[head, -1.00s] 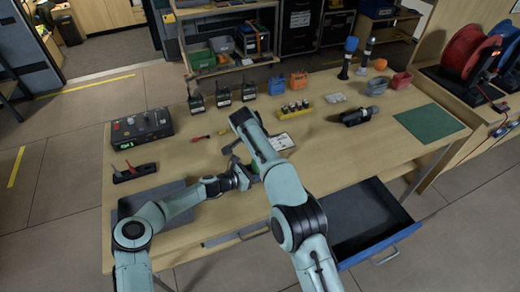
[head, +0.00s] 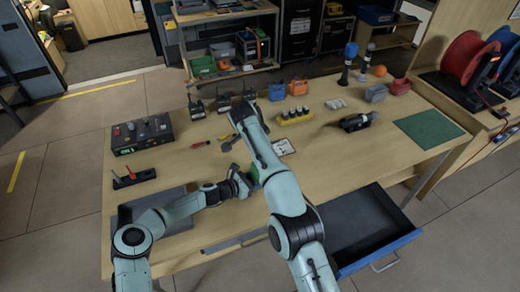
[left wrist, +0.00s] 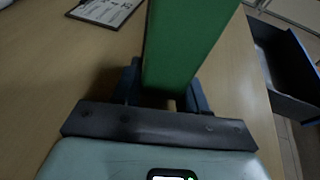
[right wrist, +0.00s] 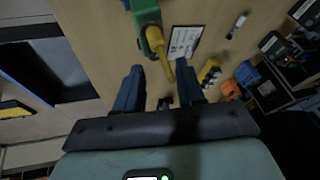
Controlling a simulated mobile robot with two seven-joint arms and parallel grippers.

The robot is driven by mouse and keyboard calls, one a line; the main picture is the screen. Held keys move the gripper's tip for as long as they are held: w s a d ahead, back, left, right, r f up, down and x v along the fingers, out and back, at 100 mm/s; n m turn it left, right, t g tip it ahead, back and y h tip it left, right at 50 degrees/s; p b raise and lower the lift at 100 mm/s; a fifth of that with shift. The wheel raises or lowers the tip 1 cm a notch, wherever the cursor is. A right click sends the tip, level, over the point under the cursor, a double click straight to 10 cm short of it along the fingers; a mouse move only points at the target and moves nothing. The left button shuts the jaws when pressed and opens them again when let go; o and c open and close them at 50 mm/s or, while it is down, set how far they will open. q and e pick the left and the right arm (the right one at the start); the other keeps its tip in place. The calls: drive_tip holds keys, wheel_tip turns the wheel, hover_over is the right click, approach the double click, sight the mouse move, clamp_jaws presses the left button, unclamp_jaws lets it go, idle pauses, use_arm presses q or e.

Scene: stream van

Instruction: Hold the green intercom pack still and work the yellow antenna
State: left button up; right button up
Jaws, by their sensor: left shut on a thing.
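The green intercom pack (left wrist: 180,45) is upright between the blue fingers of my left gripper (left wrist: 163,95), which is shut on it. In the head view the pack (head: 254,175) is partly hidden by my arms, above the front part of the table. The right wrist view shows the pack (right wrist: 149,22) with the yellow antenna (right wrist: 160,48) sticking out of it. My right gripper (right wrist: 160,85) is open. The antenna's thin end reaches towards the space between its fingertips, and I cannot tell whether they touch. The antenna is hidden in the head view.
A printed card (head: 283,147) lies on the table behind the grippers. Dark radios (head: 222,102), orange (head: 298,84) and blue (head: 276,90) packs, and a yellow holder (head: 296,116) stand further back. A drawer (head: 355,225) is open at the front right.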

drive_tip(key=shift+f, duration=0.3)
drive_tip(key=shift+s+r, duration=0.1)
drive_tip(key=v, duration=0.6)
drive_tip(key=shift+s+a+r, duration=0.1)
drive_tip(key=shift+s+r, duration=0.1)
drive_tip(key=shift+r, duration=0.45)
drive_tip(key=shift+c, duration=0.2)
drive_tip(key=w+f+n+y, duration=0.1)
drive_tip(key=f+n, duration=0.1)
drive_tip(key=n, duration=0.1)
drive_tip(key=w+f+n+y, duration=0.1)
drive_tip(key=f+n, duration=0.2)
drive_tip(key=n, duration=0.1)
drive_tip(key=w+f+n, duration=0.2)
drive_tip(key=n, duration=0.1)
drive_tip(key=shift+d+f+n+y, duration=0.3)
drive_tip(key=shift+d+y, duration=0.05)
drive_tip(key=shift+y, duration=0.05)
drive_tip(key=c, duration=0.7)
